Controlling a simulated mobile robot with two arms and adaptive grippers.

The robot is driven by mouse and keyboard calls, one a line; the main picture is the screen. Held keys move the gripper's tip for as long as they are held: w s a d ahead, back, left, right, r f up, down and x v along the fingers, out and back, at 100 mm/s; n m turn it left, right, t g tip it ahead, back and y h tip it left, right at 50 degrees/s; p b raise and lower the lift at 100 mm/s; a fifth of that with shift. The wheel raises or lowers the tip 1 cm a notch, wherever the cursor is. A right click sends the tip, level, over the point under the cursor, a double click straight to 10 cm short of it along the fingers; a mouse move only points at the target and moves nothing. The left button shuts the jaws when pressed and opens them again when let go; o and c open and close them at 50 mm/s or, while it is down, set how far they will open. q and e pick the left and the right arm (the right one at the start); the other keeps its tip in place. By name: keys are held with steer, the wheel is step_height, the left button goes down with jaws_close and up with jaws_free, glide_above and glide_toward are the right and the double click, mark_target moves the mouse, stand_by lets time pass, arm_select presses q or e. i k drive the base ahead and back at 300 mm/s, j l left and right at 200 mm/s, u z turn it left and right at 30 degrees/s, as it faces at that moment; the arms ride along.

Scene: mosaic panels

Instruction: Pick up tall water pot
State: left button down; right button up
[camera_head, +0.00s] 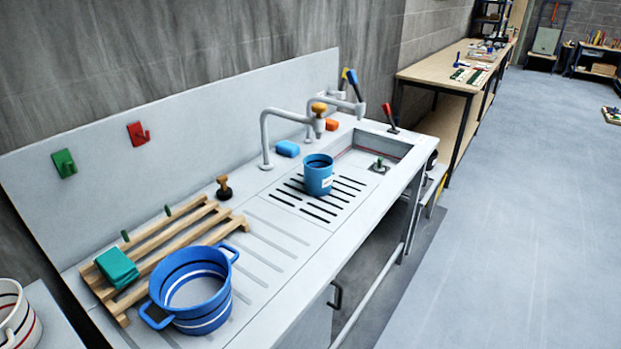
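A blue cylindrical pot with a pale label (319,181) stands upright on the slotted drain area of the sink counter, below the taps. A wider blue pot with two side handles and white and dark bands (205,318) stands at the near end of the counter, beside the wooden rack. A white pot with red and dark bands (22,318) is cut off at the left edge. I cannot tell for sure which is the tall water pot; the labelled one is narrower than the two-handled one. Neither of my grippers is in view.
Two curved taps (265,135) rise behind the labelled pot, near a blue sponge (287,148). The sink basin (372,160) lies to its right. A wooden workbench (440,70) stands beyond; the floor at right is open.

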mark_target(318, 176)
steer(key=i+l+u, duration=0.3)
steer(key=l+u, duration=0.3)
steer(key=i+l+u, duration=0.15)
steer(key=l+u, duration=0.15)
steer(key=l, duration=0.25)
steer(key=i+l+u, duration=0.1)
steer(key=l+u, duration=0.2)
steer(key=l, duration=0.15)
